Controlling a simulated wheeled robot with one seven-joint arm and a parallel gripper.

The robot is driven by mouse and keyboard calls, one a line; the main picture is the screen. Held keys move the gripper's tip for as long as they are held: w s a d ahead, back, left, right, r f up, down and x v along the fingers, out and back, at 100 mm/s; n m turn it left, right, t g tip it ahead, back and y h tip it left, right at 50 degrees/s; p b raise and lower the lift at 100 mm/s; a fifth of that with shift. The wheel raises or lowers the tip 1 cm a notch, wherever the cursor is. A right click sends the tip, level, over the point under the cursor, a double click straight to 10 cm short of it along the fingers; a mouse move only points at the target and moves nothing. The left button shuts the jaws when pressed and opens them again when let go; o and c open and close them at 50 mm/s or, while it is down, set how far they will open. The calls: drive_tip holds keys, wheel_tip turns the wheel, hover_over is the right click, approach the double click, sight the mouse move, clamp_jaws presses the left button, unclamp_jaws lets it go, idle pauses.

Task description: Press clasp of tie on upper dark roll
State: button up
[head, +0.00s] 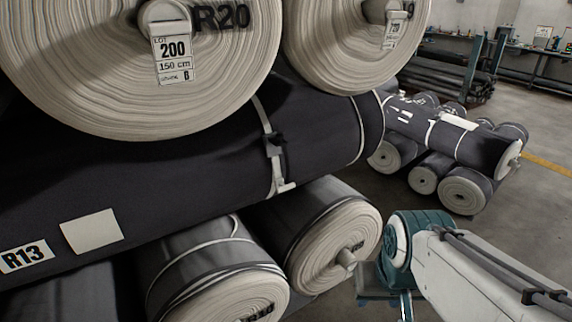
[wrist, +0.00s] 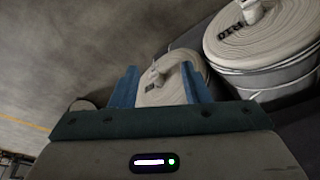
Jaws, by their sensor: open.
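The upper dark roll (head: 190,185) lies across the head view, with an R13 label (head: 26,254) at its left end. A pale tie (head: 265,118) wraps it right of the middle. A small dark clasp (head: 274,143) sits on this tie, on the roll's facing side. In the wrist view, my gripper (wrist: 160,88) is open, its two blue fingers apart with nothing held. The pale end of a roll (wrist: 172,82) shows beyond and between the fingers. The clasp cannot be made out in the wrist view. In the head view my arm is at lower right, away from the clasp.
Large pale rolls (head: 150,75) sit above the dark roll. Smaller rolls with pale ends (head: 335,250) lie below it, one with a protruding core. Another stack of dark rolls (head: 455,140) stands at back right.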

drive_tip(key=w+r, duration=0.1)
drive_tip(key=w+d+r+t+p, duration=0.1)
drive_tip(key=w, duration=0.1)
drive_tip(key=shift+w+h, duration=0.1)
drive_tip(key=shift+h, duration=0.2)
clamp_jaws()
drive_tip(key=w+r+n+t+p, duration=0.1)
drive_tip(key=w+r+t+p, duration=0.45)
drive_tip(key=w+r, duration=0.6)
drive_tip(key=w+a+r+n+t+y+p, duration=0.1)
drive_tip(key=w+a+r+n+y+p, duration=0.1)
drive_tip(key=a, duration=0.4)
drive_tip(key=w+a+r+n+t+y+p, duration=0.2)
drive_tip(key=w+a+r+n+y, duration=0.1)
drive_tip(key=w+a+r+y, duration=0.3)
drive_tip(key=shift+w+a+r+n+y+p, duration=0.3)
drive_tip(key=shift+w+a+r+n+y, duration=0.15)
drive_tip(key=shift+w+y, duration=0.25)
